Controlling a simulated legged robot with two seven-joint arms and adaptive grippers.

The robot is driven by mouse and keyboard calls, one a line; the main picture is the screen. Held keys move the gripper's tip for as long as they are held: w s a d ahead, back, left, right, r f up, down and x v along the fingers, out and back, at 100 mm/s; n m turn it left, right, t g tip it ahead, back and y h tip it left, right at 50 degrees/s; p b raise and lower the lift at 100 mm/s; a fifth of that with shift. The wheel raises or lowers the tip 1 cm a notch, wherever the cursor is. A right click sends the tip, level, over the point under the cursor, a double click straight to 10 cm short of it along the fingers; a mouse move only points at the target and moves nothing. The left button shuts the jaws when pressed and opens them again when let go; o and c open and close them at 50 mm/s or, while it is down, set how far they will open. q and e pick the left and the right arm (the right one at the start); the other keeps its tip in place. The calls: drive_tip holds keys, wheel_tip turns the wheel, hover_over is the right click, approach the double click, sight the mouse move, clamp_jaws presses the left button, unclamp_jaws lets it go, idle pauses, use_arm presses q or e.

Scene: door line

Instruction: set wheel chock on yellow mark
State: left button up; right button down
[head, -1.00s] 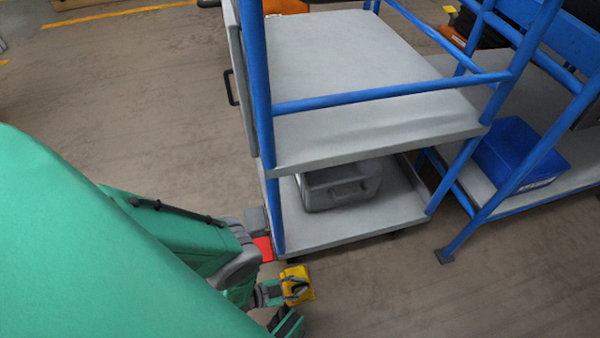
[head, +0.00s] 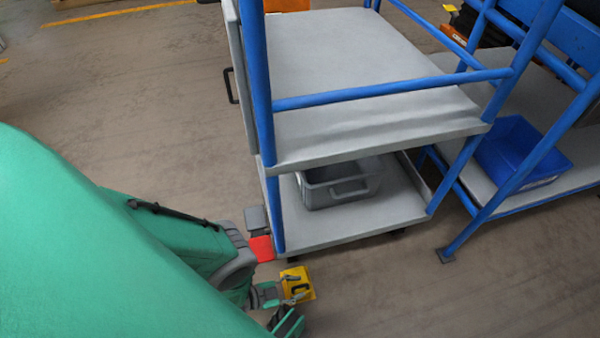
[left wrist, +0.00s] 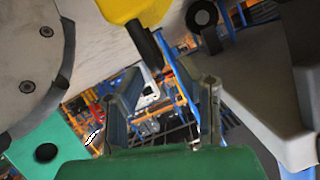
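The yellow wheel chock (head: 308,283) is on the floor at the near left corner of the cart, at the bottom middle of the head view. It has a dark handle. In the left wrist view the chock (left wrist: 137,8) is at the top edge, its dark handle (left wrist: 143,42) pointing down toward the fingers. My left gripper (head: 297,288) is beside the chock, fingers spread on either side of its handle. Its two fingers also stand apart in the left wrist view (left wrist: 168,88). I cannot make out a yellow mark under the chock. My right gripper is not in view.
A blue-framed cart (head: 350,225) with grey shelves stands close to my left arm, a grey bin (head: 340,183) on its lower shelf. A red piece (head: 261,248) sticks out at its corner. A blue bin (head: 520,150) is on another cart. Floor at left is clear.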

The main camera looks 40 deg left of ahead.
use_arm(q)
drive_tip(key=p+v, duration=0.3)
drive_tip(key=v, duration=0.7)
drive_tip(key=shift+s+a, duration=0.15)
drive_tip(key=shift+s, duration=0.15)
drive_tip(key=shift+s+r, duration=0.1)
